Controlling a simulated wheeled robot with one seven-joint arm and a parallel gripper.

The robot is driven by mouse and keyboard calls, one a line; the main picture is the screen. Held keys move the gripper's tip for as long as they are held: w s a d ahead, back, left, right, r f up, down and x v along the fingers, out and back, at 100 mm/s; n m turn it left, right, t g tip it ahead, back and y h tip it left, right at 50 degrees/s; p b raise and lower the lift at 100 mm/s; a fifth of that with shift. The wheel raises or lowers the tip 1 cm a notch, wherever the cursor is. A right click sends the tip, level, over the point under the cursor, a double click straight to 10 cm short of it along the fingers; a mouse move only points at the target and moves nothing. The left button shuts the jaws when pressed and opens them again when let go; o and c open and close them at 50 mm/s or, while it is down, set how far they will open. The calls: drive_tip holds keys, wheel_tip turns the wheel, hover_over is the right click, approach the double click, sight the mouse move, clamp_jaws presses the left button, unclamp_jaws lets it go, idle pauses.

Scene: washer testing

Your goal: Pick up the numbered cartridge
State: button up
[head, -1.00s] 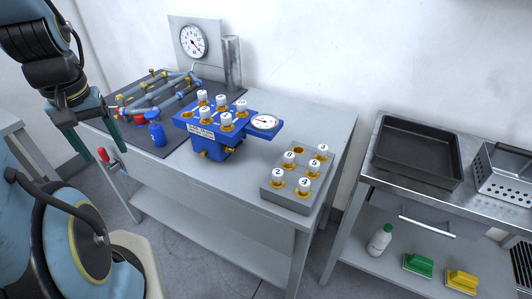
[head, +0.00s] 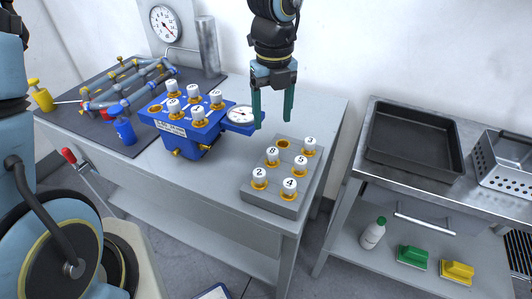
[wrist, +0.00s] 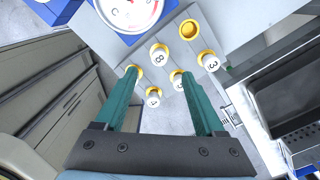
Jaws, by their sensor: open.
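White numbered cartridges stand upright in brass sockets of a grey block (head: 262,203). In the head view they read 3 (head: 310,145), 5 (head: 300,165), 8 (head: 272,155), 2 (head: 260,176) and 4 (head: 290,186); a back socket (head: 283,144) is empty. My gripper (head: 273,122) is open and empty, pointing down above the back of the block. In the wrist view cartridge 8 (wrist: 160,53) and cartridge 3 (wrist: 210,62) are clear, while the green fingers partly cover others. More white cartridges (head: 198,114) sit in a blue manifold (head: 190,134).
A gauge (head: 240,114) juts from the manifold beside my gripper. A blue pipe assembly (head: 130,85) and small blue valve bottle (head: 124,131) stand on a dark mat to the left. A black tray (head: 415,145) lies on the right-hand steel table, across a gap.

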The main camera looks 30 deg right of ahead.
hover_over(272, 151)
drive_tip(key=f, duration=0.5)
drive_tip(key=shift+w+d+f, duration=0.15)
drive_tip(key=shift+w+d, duration=0.05)
drive_tip(key=shift+d, duration=0.05)
drive_tip(key=shift+s+a+f+p, duration=0.1)
drive_tip(key=shift+f+p, duration=0.25)
drive_tip(key=shift+f, duration=1)
drive_tip(key=shift+s+a+f+p, duration=0.1)
drive_tip(key=shift+f+p, duration=0.25)
drive_tip(key=shift+f, duration=1)
drive_tip(key=shift+c, duration=0.2)
clamp_jaws()
